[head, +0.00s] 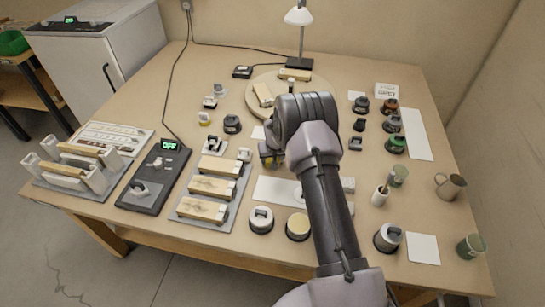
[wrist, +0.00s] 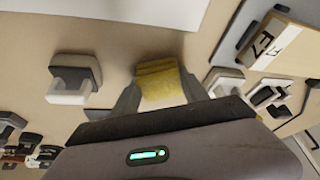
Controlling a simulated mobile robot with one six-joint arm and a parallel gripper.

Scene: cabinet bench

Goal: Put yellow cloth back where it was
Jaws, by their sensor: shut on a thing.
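The yellow cloth (wrist: 158,82) is a small folded pad, seen between the fingers of my gripper (wrist: 158,96) in the wrist view. The gripper is shut on it, above or at the tabletop; I cannot tell whether the cloth touches the table. In the head view a bit of yellow (head: 267,162) shows at my gripper (head: 270,158), left of my forearm. My arm hides most of the gripper and the table behind it there.
A white sheet (head: 275,190) lies just in front of the gripper. A grey tray with wooden blocks (head: 207,187) stands to the left. A small grey-and-white holder (wrist: 74,78) and another (wrist: 225,80) flank the cloth in the wrist view. Mugs and jars stand at right.

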